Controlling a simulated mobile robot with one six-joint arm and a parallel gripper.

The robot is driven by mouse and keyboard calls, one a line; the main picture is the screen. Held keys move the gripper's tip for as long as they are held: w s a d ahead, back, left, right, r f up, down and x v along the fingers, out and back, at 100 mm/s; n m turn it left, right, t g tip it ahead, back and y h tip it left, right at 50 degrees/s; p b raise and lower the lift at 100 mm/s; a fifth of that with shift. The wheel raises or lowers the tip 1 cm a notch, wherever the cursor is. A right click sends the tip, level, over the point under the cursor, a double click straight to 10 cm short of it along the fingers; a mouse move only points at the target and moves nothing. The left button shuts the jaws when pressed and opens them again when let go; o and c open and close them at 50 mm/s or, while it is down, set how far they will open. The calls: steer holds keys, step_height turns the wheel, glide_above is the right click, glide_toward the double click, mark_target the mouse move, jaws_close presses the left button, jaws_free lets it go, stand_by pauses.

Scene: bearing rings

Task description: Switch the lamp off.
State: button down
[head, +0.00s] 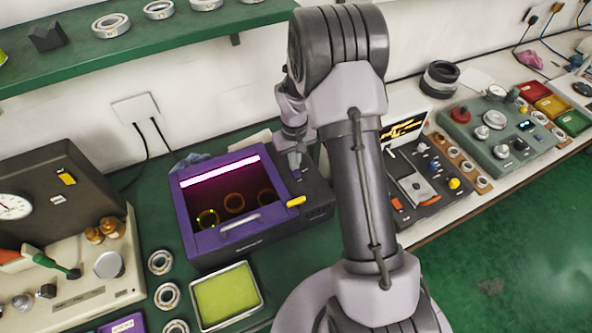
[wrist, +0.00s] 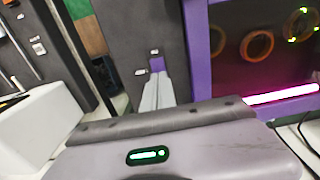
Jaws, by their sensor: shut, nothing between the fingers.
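The lamp is a purple-framed inspection box (head: 181,212) with a dark window. Its tube (head: 220,170) glows pink-white, and the lit tube also shows at the right of the wrist view (wrist: 285,96). Several rings stand behind the window, one with bright yellow-green spots. A dark control panel (head: 314,190) adjoins the box on its right. My gripper (head: 296,168) is shut and empty over the back part of this panel. In the wrist view its fingertips (wrist: 158,80) are at a small purple switch (wrist: 157,64) between white labels; I cannot tell whether they touch.
A tray with a yellow-green pad (head: 225,296) and loose rings (head: 160,262) lie in front of the box. A gauge device (head: 70,205) stands left. Another dark device (head: 425,180) stands right, beyond my arm.

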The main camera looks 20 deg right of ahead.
step_height(320, 180, up, 6)
steer(key=p, duration=0.3)
steer(key=shift+r+p, duration=0.15)
steer(key=shift+p, duration=0.2)
